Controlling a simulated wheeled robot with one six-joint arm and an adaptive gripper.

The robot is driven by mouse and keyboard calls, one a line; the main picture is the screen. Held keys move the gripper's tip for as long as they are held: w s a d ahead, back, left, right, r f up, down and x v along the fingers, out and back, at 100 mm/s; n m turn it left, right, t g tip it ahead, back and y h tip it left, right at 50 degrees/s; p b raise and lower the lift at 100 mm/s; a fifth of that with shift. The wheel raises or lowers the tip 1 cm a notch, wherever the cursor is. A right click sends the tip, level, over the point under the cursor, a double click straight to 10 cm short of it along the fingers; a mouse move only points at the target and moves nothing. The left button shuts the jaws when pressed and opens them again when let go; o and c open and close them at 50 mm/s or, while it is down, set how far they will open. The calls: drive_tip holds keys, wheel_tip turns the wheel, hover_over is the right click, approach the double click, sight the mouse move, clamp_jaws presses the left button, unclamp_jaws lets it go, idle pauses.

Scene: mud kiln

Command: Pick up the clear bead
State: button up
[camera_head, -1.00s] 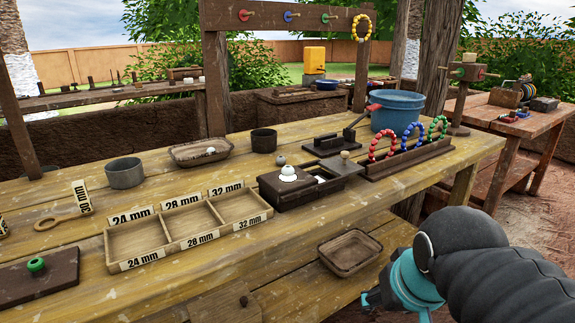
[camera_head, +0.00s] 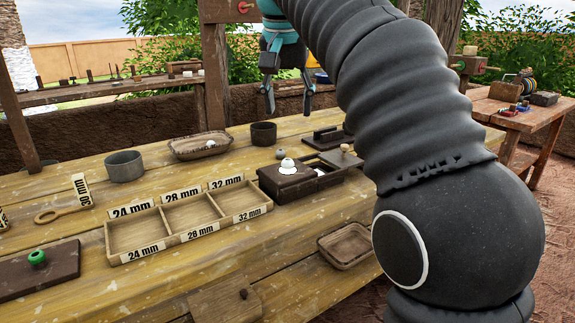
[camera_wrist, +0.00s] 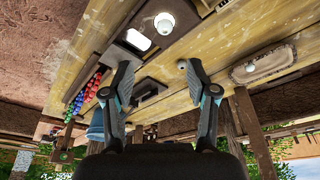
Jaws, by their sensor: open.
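No bead is plainly see-through, so I cannot tell for sure which is the clear bead. A pale, shiny bead (camera_head: 287,166) sits on a white patch on the dark box; it also shows in the wrist view (camera_wrist: 164,21). A small grey bead (camera_head: 280,153) sits just behind the box and shows between my fingers in the wrist view (camera_wrist: 182,64). Another pale bead (camera_head: 210,145) lies in the oval tray (camera_head: 188,155). My gripper (camera_head: 289,103) is open and empty, pointing down above the back of the table, apart from all the beads.
The dark box (camera_head: 275,185) stands behind the sorting tray (camera_head: 142,246) with its size labels. A dark cup (camera_head: 263,134) and a grey cup (camera_head: 124,167) stand farther back. My arm hides the right part of the table. Bead arches (camera_wrist: 88,88) show in the wrist view.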

drive_tip(key=a, duration=0.1)
drive_tip(key=b, duration=0.3)
hover_over(287, 160)
drive_tip(key=s, duration=0.1)
drive_tip(key=f, duration=0.8)
drive_tip(key=shift+a, duration=0.25)
drive_tip(key=b+x, duration=0.1)
drive_tip(key=x, duration=0.1)
drive_tip(key=b+x, duration=0.1)
drive_tip(key=x, duration=0.1)
drive_tip(key=shift+s+d+f, duration=0.1)
drive_tip(key=shift+s, duration=0.3)
drive_tip(key=shift+w+f, duration=0.2)
drive_tip(key=shift+f, duration=0.35)
drive_tip(key=c, duration=1)
drive_tip(key=shift+r, duration=0.1)
drive_tip(key=shift+r, duration=0.55)
wheel_tip(287, 160, up, 3)
drive_tip(key=shift+f+p, duration=0.1)
drive_tip(key=shift+p, duration=0.75)
drive_tip(key=d+r, duration=0.2)
drive_tip(key=d, duration=0.2)
drive_tip(key=d+r+p, duration=0.1)
drive_tip(key=d+r, duration=0.1)
drive_tip(key=d, duration=0.1)
drive_tip(key=d+r+p, duration=0.1)
drive_tip(key=d+r, duration=0.2)
drive_tip(key=d, duration=0.1)
drive_tip(key=shift+w+d, duration=0.35)
drive_tip(key=shift+w, duration=0.05)
